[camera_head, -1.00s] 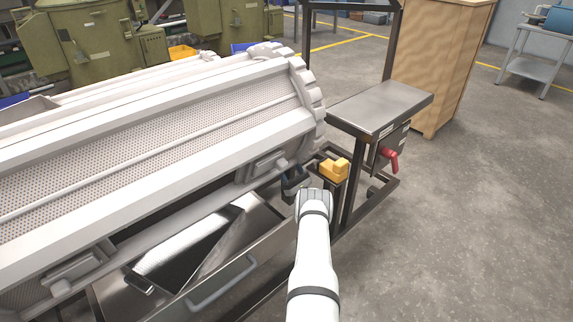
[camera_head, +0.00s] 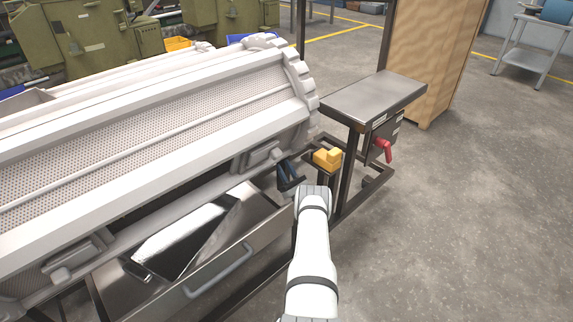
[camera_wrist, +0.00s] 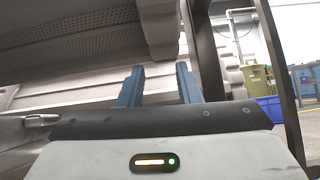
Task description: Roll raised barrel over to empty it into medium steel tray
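The large white perforated barrel (camera_head: 160,135) lies across the left of the head view, with a toothed ring at its right end. A steel tray with a bar handle (camera_head: 262,238) sits below the barrel's near side; its shiny inside shows partly. The barrel hides its far part. My gripper (camera_head: 290,176) is at the barrel's lower right end, near a latch-like block on its side. In the wrist view my two blue fingers (camera_wrist: 158,88) stand apart with nothing between them, and the barrel's perforated wall is beyond them. I cannot tell whether they touch it.
A yellow block (camera_head: 327,158) sits on a post just right of my gripper. A steel side table (camera_head: 372,100) with a red switch (camera_head: 384,148) stands right of the barrel. A wooden cabinet (camera_head: 437,60) stands behind. The floor at right is clear.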

